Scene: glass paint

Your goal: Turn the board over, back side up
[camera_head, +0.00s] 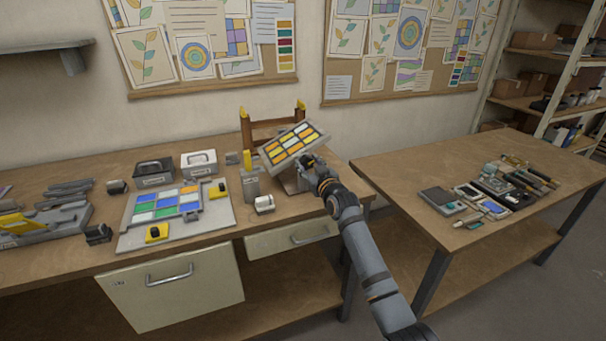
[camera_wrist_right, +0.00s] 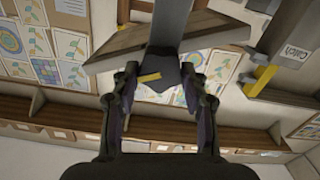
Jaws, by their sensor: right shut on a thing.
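A grey-framed board (camera_head: 270,153) with yellow, orange and white panes is tilted above the right end of the long bench; its paned face is turned towards the head camera. My right gripper (camera_head: 309,166) is at the board's lower right side and shut on it. In the right wrist view my right gripper's fingers (camera_wrist_right: 165,95) stand on either side of a grey part, with a tan-and-grey slab (camera_wrist_right: 118,48) above them. The exact contact is hard to see. My left gripper is not in view.
A grey panel (camera_head: 223,215) with coloured panes and yellow clamps lies left of the board. A wooden rack (camera_head: 246,130) stands behind it. A grey post (camera_head: 252,187) and a small white item (camera_head: 264,204) stand close by. The right table (camera_head: 405,168) has bare room at its left.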

